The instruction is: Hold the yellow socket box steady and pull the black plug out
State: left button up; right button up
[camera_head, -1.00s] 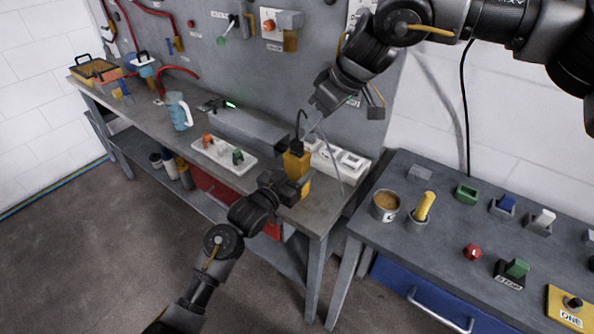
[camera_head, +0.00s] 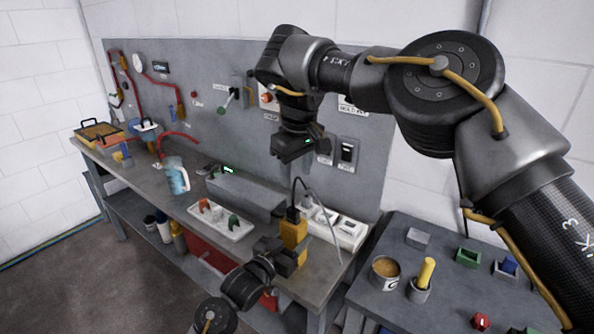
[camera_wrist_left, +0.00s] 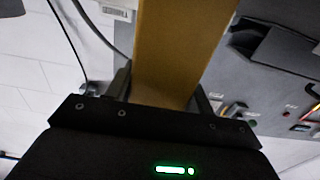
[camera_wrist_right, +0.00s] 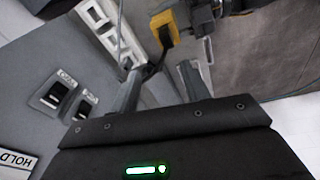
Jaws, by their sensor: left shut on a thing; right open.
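The yellow socket box (camera_head: 291,232) stands upright near the front right end of the workbench. The black plug (camera_head: 293,213) sits in its top, with a dark cable looping up from it. My left gripper (camera_head: 291,253) is shut on the box from the front; the left wrist view shows the box (camera_wrist_left: 178,45) between its fingers. My right gripper (camera_head: 298,158) is open and empty above the plug, apart from it.
A white power strip (camera_head: 338,226) lies just behind the box. A white tray (camera_head: 222,222) with coloured pieces and a grey case (camera_head: 245,193) are to its left. The wall panel (camera_head: 215,120) with switches stands behind. A second table (camera_head: 400,245) with a tin is at the right.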

aim_at(293, 209)
jog(key=shift+g+y, duration=0.3)
jog(key=shift+g, duration=0.1)
jog(key=f, duration=1.1)
jog(key=shift+w+a+f, duration=0.15)
jog(key=shift+a+f, duration=0.1)
jog(key=shift+a, duration=0.15)
grip_shut()
jog(key=shift+r, duration=0.15)
pick_arm(q)
jog(key=shift+f, duration=0.1)
pick_arm(e)
jog(key=shift+a+r, duration=0.1)
jog(key=shift+r, duration=1.3)
